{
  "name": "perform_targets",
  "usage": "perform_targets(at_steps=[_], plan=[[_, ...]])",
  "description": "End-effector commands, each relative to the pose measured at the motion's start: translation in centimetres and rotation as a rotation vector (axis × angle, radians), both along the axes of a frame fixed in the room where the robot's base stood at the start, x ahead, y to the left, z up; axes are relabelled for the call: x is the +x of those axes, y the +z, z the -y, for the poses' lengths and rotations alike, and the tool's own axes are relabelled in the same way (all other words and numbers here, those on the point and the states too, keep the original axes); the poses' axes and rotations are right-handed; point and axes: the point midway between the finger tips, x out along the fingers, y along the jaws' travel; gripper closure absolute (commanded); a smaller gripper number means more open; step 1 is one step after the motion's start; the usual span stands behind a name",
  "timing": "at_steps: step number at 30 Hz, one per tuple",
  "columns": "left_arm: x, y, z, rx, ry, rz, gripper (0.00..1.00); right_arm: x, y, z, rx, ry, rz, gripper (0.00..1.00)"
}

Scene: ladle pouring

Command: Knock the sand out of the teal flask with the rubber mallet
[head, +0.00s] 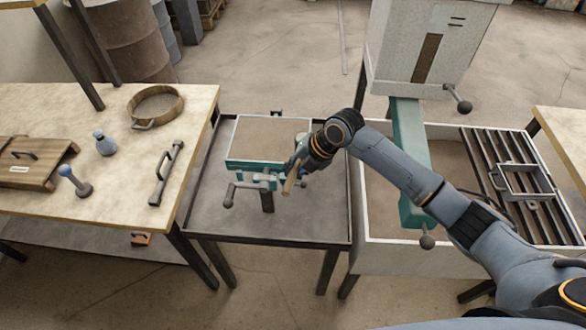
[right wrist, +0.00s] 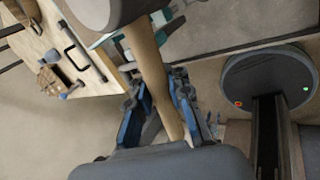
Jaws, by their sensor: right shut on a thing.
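The teal flask (head: 238,167) stands on the dark metal tray table, its top filled level with brown sand (head: 268,138). My right gripper (head: 300,172) is at the flask's right front corner, shut on the wooden handle (head: 290,186) of the mallet. In the right wrist view the handle (right wrist: 147,65) runs between my blue fingers (right wrist: 160,105), and the grey mallet head (right wrist: 98,10) is partly cut off at the top edge. In the head view the gripper largely hides the head. I cannot tell whether it touches the flask. My left gripper is out of view.
The left workbench (head: 60,105) holds a round sieve (head: 155,104), a bar-handled tool (head: 165,172), a small blue-grey bottle (head: 105,143) and a wooden box (head: 30,168). A white machine (head: 430,50) with a teal column and a slatted sand bin (head: 510,180) stand right. The tray's front (head: 270,225) is clear.

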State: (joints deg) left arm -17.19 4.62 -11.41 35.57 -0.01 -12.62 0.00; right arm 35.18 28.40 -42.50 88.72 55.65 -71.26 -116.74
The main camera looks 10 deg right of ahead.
Motion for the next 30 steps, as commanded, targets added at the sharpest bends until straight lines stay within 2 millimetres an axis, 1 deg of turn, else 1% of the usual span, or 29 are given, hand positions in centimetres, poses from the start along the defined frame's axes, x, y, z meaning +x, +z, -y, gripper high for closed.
perform_targets(at_steps=[7, 17, 20, 29, 30], plan=[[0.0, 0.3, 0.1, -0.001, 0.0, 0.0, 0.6, 0.2, 0.5, 0.0, 0.0, 0.0, 0.004, 1.0], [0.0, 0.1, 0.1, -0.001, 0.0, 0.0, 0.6, 0.2, 0.3, -0.1, 0.001, 0.0, 0.003, 1.0], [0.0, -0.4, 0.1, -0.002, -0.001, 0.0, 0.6, 0.2, -0.3, -0.1, 0.001, 0.0, 0.002, 1.0], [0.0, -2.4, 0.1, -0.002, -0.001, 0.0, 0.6, 0.2, -3.0, -0.1, 0.001, 0.0, 0.002, 1.0], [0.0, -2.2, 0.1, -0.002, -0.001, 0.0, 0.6, 0.2, -2.8, -0.1, 0.001, 0.001, 0.004, 1.0]])
